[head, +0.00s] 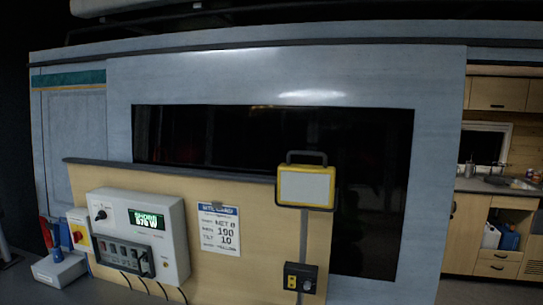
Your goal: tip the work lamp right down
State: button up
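The work lamp (305,187) is right of the middle in the head view. It has a yellow frame, a pale flat face turned towards me and a dark handle on top. It looks upright, not clearly tilted. It sits on top of a grey post (303,235), in front of the dark window. A small black box with a yellow part (300,277) is on the post lower down. The lamp face looks unlit. My gripper is not in view.
A wooden panel (245,260) carries a grey control box (145,225) with a green display, cables, and a printed notice (219,228). A red-and-yellow switch (78,232) and a pale box (59,268) are at left. A kitchen corner (500,220) shows at right.

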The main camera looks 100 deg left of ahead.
aim_at(299, 184)
jog(key=i+j+u, duration=0.2)
jog(key=u, duration=0.25)
jog(key=i+u, duration=0.8)
jog(key=u, duration=0.15)
jog(key=i+l+u, duration=0.15)
jog(key=i+u, duration=0.45)
jog(key=u, duration=0.3)
jog(key=i+u, duration=0.15)
jog(key=u, duration=0.3)
jog(key=i+u, duration=0.15)
jog(key=u, duration=0.3)
jog(key=i+u, duration=0.15)
jog(key=u, duration=0.3)
jog(key=i+l+u, duration=0.1)
jog(key=u, duration=0.3)
jog(key=i+l+u, duration=0.1)
jog(key=u, duration=0.4)
jog(key=i+l+u, duration=0.15)
jog(key=u, duration=0.3)
jog(key=i+l+u, duration=0.15)
jog(key=u, duration=0.35)
jog(key=l+u, duration=0.25)
jog(key=u, duration=0.2)
jog(key=i+l+u, duration=0.1)
jog(key=l+u, duration=0.2)
jog(key=u, duration=0.2)
